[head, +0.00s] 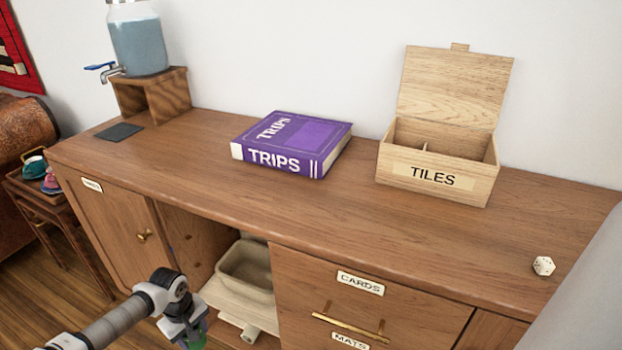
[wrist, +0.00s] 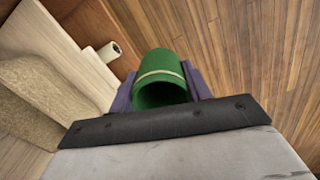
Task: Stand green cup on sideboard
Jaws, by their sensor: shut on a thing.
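The green cup (wrist: 161,68) shows in the wrist view between the two purple fingers of my gripper (wrist: 160,88). It has a pale band around it, and its open mouth faces the wrist camera. My gripper is shut on it. In the head view my gripper (head: 190,338) is at the bottom edge, in front of the sideboard and below its top. Only a bit of the green cup (head: 193,344) shows there. The wooden sideboard (head: 400,235) fills the middle of the head view.
A purple TRIPS book (head: 290,143), an open TILES box (head: 437,165), a white die (head: 543,266) and a drink dispenser (head: 138,40) on a wooden stand stand on the top. The front strip of the top is clear. An open compartment holds a beige bin (head: 245,270).

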